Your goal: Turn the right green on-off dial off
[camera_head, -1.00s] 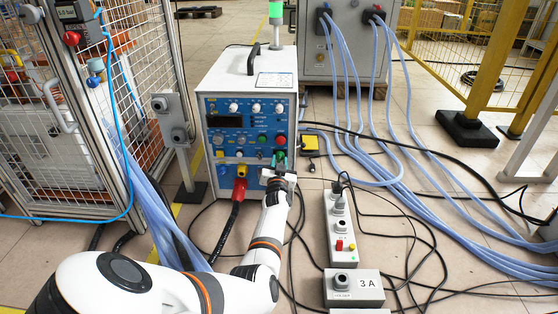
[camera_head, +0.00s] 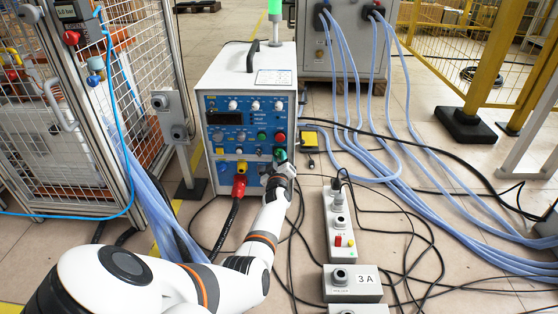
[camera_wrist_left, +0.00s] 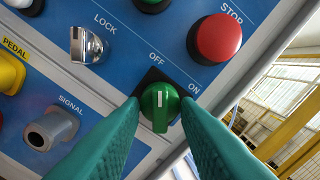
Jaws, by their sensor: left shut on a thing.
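My right gripper is not in view.
A red STOP button (camera_wrist_left: 219,38) and a LOCK key switch (camera_wrist_left: 88,46) are near the dial. A red cable plug (camera_head: 239,184) sticks out at the heater's lower front. A grey control box (camera_head: 340,215) and loose cables lie on the floor to the right.

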